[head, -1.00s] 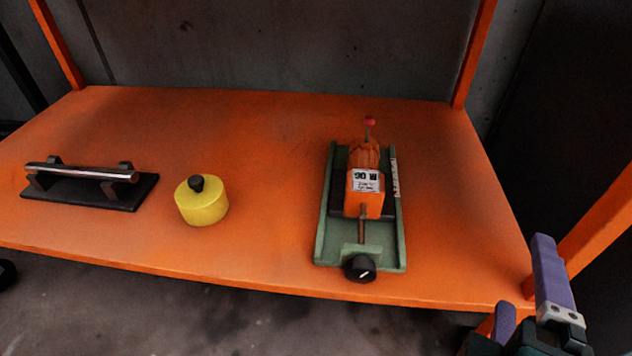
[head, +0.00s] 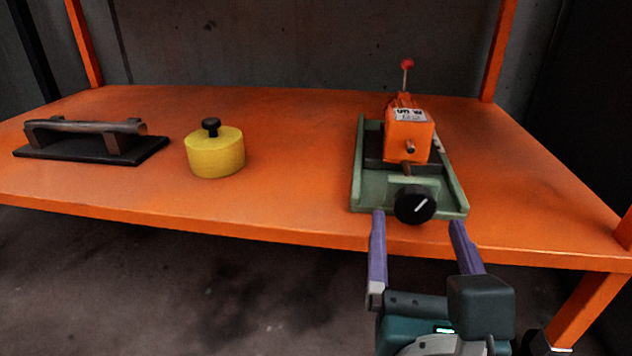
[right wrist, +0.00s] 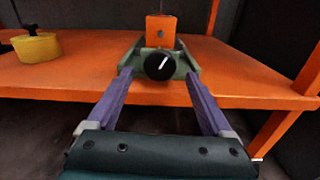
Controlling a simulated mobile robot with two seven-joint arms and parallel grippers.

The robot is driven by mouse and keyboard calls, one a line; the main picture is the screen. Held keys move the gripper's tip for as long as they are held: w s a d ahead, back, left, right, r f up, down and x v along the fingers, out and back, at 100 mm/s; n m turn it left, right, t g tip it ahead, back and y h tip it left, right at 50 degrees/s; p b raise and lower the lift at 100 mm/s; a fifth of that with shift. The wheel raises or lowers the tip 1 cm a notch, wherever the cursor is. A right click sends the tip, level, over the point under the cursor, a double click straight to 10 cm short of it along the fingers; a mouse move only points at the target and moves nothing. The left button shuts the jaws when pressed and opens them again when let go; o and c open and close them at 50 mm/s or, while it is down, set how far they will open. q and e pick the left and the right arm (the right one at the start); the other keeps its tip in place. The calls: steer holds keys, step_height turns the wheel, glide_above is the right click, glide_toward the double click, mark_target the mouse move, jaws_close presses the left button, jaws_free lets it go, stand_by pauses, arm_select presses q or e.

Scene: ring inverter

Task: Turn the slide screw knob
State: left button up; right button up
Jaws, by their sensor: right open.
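The slide screw knob (head: 415,205) is a round black knob with a white mark, on the front end of a green slide base (head: 360,183). The knob also shows in the right wrist view (right wrist: 160,64), ahead of and between the fingertips. An orange motor-like block (head: 408,133) sits on the slide behind it. My right gripper (head: 416,218) has purple fingers, is open and empty, and points at the knob from the front. Its fingertips stand to either side of the knob, seemingly just short of it. My left gripper is not in view.
The device stands near the front edge of an orange table (head: 290,205). A yellow cylinder (head: 215,153) with a black top knob stands to its left. A black plate with a bar handle (head: 90,145) lies further left. Orange posts rise at the back corners.

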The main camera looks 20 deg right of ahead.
mark_target(416, 214)
steer(key=shift+b+x, duration=0.4)
steer(key=shift+x, duration=1.2)
steer(key=shift+c, duration=0.3)
jaws_close()
steer(key=n+p, duration=0.1)
steer(key=p, duration=0.1)
steer(key=n+p, duration=0.2)
steer(key=shift+r, duration=0.3)
steer(key=shift+f+n+p, duration=0.25)
steer(key=shift+n+p, duration=0.05)
steer(key=shift+n, duration=0.4)
steer(key=shift+f, duration=0.1)
